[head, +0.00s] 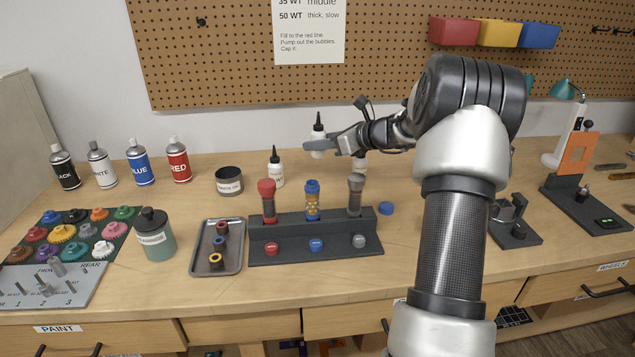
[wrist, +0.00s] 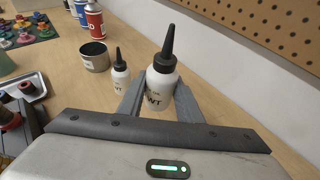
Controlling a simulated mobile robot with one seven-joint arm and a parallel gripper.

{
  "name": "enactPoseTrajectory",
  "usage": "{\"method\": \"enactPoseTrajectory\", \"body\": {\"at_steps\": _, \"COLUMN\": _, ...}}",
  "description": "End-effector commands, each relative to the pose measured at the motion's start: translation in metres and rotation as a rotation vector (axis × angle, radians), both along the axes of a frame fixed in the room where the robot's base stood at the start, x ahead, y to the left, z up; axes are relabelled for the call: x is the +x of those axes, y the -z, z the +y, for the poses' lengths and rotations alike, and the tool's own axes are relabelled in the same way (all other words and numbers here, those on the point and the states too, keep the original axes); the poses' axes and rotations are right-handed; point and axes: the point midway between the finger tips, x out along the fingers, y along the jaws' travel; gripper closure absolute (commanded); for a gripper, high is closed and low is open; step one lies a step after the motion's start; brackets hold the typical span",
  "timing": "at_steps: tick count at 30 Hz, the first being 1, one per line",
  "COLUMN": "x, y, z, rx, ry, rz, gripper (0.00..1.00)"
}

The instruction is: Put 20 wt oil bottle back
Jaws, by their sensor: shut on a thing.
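My gripper (head: 325,146) is shut on a white oil bottle (head: 317,143) with a black pointed nozzle. It holds the bottle nearly upright, above the back of the bench by the wall. In the wrist view the held bottle (wrist: 161,88) sits between the two grey fingers; its label shows "WT", but I cannot read the number. A second white bottle with a black nozzle (head: 276,172) stands on the bench to the left, and it also shows in the wrist view (wrist: 121,80).
A dark rack (head: 262,249) with red, blue and grey shocks stands in front of the bottles. A dark jar (head: 229,182) is left of them, and several spray cans (head: 140,166) stand farther left. A grey parts tray (head: 230,263) lies left of the rack. The pegboard wall (head: 240,60) is close behind.

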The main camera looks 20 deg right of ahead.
Motion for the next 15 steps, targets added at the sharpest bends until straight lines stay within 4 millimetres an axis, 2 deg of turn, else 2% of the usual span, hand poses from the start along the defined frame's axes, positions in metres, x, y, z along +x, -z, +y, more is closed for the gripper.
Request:
{"method": "enactPoseTrajectory", "body": {"at_steps": 3, "x": 0.000, "y": 0.024, "z": 0.000, "rx": 0.004, "ry": 0.001, "rz": 0.003, "gripper": 0.92}}
{"method": "enactPoseTrajectory", "body": {"at_steps": 10, "x": 0.000, "y": 0.048, "z": 0.000, "rx": 0.002, "ry": 0.001, "rz": 0.001, "gripper": 0.92}}
{"method": "enactPoseTrajectory", "body": {"at_steps": 15, "x": 0.000, "y": 0.077, "z": 0.000, "rx": 0.004, "ry": 0.001, "rz": 0.003, "gripper": 0.92}}
